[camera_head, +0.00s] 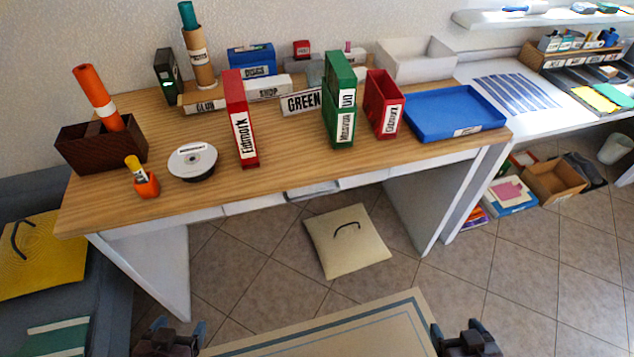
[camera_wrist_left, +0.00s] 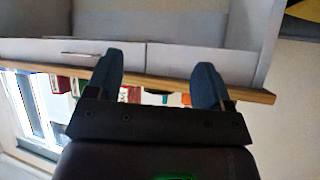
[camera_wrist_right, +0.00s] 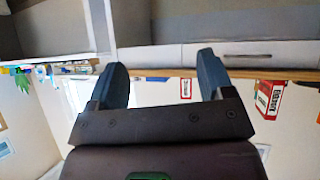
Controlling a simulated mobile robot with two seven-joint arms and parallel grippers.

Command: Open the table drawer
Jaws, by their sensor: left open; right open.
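The wooden-topped table (camera_head: 290,175) has a row of white drawer fronts under its front edge. A drawer (camera_head: 312,190) near the middle has a grey handle strip; I cannot tell whether it stands slightly out. In the left wrist view a drawer front (camera_wrist_left: 55,48) with a thin handle lies left of the fingers. In the right wrist view a drawer front (camera_wrist_right: 250,55) with a dark handle slot lies right of the fingers. My left gripper (camera_head: 178,327) and right gripper (camera_head: 456,327) are open and empty, low in front of the table, apart from the drawers.
A cream cushion (camera_head: 347,241) lies on the floor below. Floor between me and the table is mostly clear.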

